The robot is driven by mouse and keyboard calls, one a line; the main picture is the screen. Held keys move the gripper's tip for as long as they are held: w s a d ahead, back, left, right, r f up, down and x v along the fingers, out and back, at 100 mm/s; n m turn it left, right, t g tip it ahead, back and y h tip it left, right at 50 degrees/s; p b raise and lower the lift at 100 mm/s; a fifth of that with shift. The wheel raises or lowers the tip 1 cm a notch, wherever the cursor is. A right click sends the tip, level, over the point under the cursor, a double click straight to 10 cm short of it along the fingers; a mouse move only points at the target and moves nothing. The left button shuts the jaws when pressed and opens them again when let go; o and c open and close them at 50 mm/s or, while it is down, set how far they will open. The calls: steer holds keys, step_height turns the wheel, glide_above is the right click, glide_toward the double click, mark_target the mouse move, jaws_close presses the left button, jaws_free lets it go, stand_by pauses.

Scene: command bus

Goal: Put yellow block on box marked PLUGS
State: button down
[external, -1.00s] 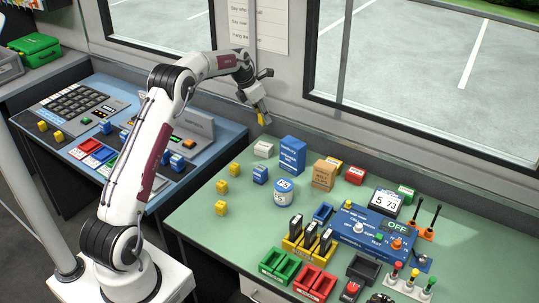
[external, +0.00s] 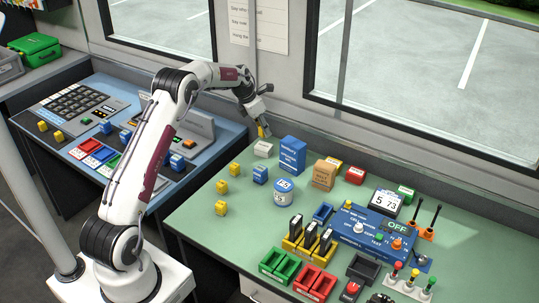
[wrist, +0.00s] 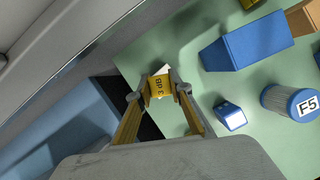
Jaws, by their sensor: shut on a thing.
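My gripper (external: 263,131) is shut on a yellow block, hanging over the back left of the green table. In the wrist view the yellow block (wrist: 159,88), with dark print like "3 dB", sits between my fingertips (wrist: 157,90). A small white box (external: 263,149) stands just below my gripper in the external view. A white edge (wrist: 164,70) shows behind the block in the wrist view; the block hides most of it. I cannot read the word PLUGS on any box, nor tell whether the block touches the white box.
A tall blue box (external: 292,155) and a brown box (external: 324,174) stand to the right. A small blue block (external: 260,175), a round blue-and-white can (external: 283,192) and several loose yellow blocks (external: 221,187) lie nearer the front. The window wall (external: 290,100) is close behind.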

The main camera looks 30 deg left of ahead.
mark_target(264, 137)
steer(key=shift+f, duration=1.9)
steer(key=shift+f, duration=0.15)
steer(key=c, duration=1.8)
jaws_free()
steer(key=shift+v, duration=6.15)
steer(key=shift+s+d, duration=0.1)
